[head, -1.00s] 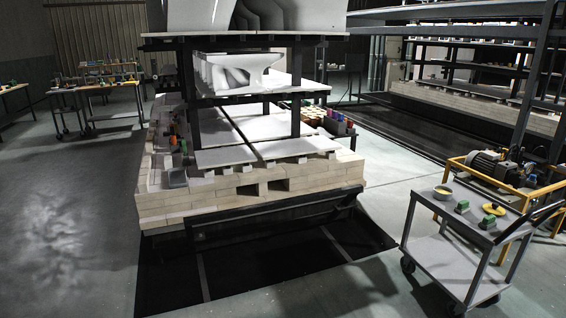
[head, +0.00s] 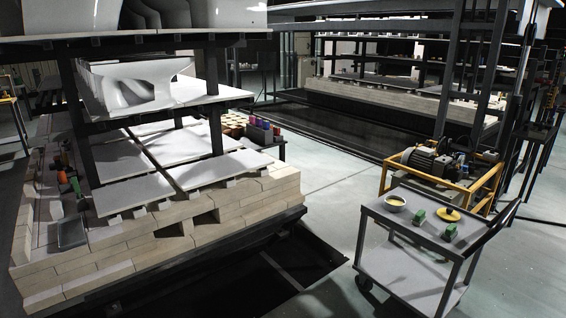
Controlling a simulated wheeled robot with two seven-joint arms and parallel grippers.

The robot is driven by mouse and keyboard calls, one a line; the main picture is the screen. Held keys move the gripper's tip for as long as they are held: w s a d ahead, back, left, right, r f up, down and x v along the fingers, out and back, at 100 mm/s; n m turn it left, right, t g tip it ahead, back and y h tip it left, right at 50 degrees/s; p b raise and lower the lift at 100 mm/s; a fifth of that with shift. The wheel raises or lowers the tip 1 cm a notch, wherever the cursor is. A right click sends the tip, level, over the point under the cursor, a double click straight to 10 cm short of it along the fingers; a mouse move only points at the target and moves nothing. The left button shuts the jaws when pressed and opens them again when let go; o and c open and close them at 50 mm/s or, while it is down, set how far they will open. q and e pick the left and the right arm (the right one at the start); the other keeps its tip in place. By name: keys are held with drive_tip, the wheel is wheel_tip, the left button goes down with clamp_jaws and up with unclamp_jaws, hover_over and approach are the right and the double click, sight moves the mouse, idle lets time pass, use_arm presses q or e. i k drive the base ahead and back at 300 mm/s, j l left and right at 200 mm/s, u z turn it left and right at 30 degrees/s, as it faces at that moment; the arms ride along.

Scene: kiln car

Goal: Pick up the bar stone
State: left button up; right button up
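I cannot pick out a bar stone for certain at this distance. On the top of a grey cart (head: 381,211) at the lower right lie two small green blocks (head: 419,216) (head: 450,231), apart from each other. Either might be a stone, but they are too small to tell. A yellow round piece (head: 447,214) with a dark part on it lies near them, and a bowl with yellow contents (head: 395,203) stands at the cart's back left. Neither of my grippers is in view.
The kiln car (head: 165,248), with a pale brick edge and white ware on shelves, fills the left. A dark floor pit (head: 285,268) lies between it and the cart. A yellow-framed pump (head: 435,163) stands behind the cart. Pale floor (head: 335,185) is clear in between.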

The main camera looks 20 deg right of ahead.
sight(450, 232)
drive_tip(key=i+z, duration=0.3)
drive_tip(key=z, duration=0.2)
drive_tip(key=i+j+z, duration=0.1)
drive_tip(key=i+z, duration=0.15)
drive_tip(key=z, duration=0.25)
drive_tip(key=i+j+z, duration=0.25)
drive_tip(key=z, duration=0.2)
drive_tip(key=i+j+z, duration=0.15)
drive_tip(key=z, duration=0.25)
drive_tip(key=i+j+z, duration=0.45)
drive_tip(key=z, duration=0.3)
drive_tip(key=j+z, duration=0.4)
drive_tip(key=i+j+z, duration=0.15)
drive_tip(key=j, duration=0.15)
drive_tip(key=j+z, duration=0.15)
drive_tip(key=j, duration=0.2)
